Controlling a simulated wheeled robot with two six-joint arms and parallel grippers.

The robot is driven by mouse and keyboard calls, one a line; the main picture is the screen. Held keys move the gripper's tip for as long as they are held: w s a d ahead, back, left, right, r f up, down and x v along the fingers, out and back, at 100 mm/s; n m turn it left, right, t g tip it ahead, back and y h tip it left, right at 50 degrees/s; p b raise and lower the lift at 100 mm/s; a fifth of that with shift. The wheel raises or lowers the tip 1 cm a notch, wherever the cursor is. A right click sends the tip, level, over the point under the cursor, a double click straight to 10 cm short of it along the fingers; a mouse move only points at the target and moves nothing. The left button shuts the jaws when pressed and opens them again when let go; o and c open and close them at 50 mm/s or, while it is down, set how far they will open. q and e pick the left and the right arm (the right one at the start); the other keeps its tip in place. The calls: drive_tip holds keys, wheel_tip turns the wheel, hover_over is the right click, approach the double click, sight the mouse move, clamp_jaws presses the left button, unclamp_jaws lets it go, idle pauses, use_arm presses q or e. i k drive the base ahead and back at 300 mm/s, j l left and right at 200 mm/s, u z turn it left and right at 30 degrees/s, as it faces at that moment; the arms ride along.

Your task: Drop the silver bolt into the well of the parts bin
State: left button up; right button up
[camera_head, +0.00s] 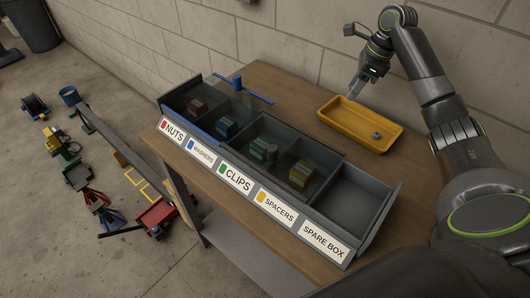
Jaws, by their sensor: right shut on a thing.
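My right gripper (354,91) points down at the far left corner of the yellow tray (327,118). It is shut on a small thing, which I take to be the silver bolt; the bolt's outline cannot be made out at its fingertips. A small grey round piece (376,135) lies on the tray's floor, apart from the gripper. The grey parts bin (392,206) stands on the bench with labelled compartments: nuts, washers, clips, spacers and spare box. The spare box well (349,204) at the right end looks empty. My left gripper is not in view.
The other compartments hold small coloured blocks. The wooden bench (283,85) has bare room behind the bin. A block wall (285,30) stands behind. Several tools and boxes lie on the floor at left.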

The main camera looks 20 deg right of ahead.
sight(353, 230)
drive_tip(key=z, duration=0.4)
drive_tip(key=i+j+z, duration=0.1)
drive_tip(key=z, duration=0.3)
drive_tip(key=j+z, duration=0.2)
drive_tip(key=z, duration=0.2)
drive_tip(key=j+z, duration=0.1)
drive_tip(key=z, duration=0.3)
drive_tip(key=i+j, duration=0.05)
